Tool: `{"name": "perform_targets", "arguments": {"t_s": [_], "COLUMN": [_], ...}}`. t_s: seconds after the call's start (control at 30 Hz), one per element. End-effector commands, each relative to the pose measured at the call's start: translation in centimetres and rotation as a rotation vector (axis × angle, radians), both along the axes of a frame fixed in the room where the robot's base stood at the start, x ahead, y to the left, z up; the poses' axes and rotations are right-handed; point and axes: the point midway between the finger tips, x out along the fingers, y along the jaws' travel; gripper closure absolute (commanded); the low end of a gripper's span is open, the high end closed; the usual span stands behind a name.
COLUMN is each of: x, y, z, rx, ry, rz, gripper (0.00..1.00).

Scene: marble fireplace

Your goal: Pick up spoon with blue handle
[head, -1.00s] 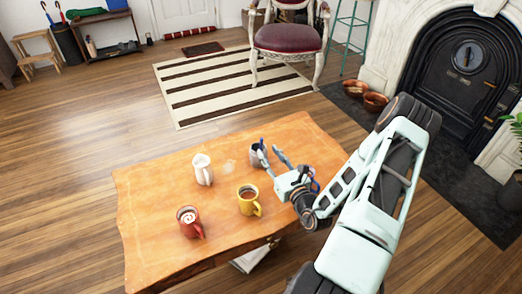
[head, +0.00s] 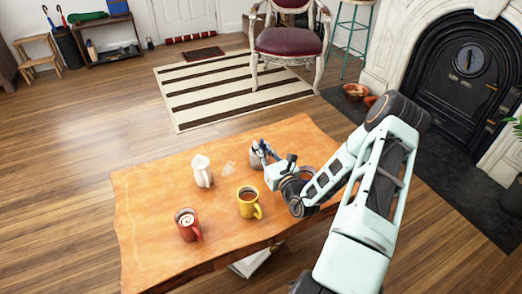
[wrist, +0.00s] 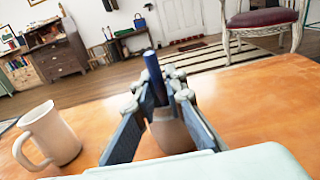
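The spoon's blue handle (wrist: 153,75) stands up, slightly tilted, from a grey mug (head: 256,160) on the wooden table (head: 150,225). The spoon's lower part is hidden in the mug. My gripper (head: 266,153) is at the mug's rim, reaching in from the right. In the wrist view its fingertips (wrist: 158,88) are close together on both sides of the blue handle and look shut on it. The grey mug also shows below the fingers in the wrist view (wrist: 174,132).
A white pitcher (head: 202,171) stands left of the grey mug. A yellow mug (head: 248,203) and a red mug (head: 187,225) stand nearer the table's front. The table's left side is clear.

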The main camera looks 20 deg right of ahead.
Motion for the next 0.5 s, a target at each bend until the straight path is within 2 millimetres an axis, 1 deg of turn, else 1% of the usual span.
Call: {"name": "perform_targets", "arguments": {"t_s": [0.03,0.07,0.33,0.43,0.5], "x": [0.0,0.0,0.0,0.0,0.0], "y": [0.0,0.0,0.0,0.0,0.0], "z": [0.0,0.0,0.0,0.8,2.0], "rx": [0.000,0.000,0.000,-0.001,-0.002], "ry": [0.000,0.000,0.000,0.000,-0.002], "rz": [0.000,0.000,0.000,0.001,0.001], "gripper": [0.97,1.00,1.00,1.00,1.00]}}
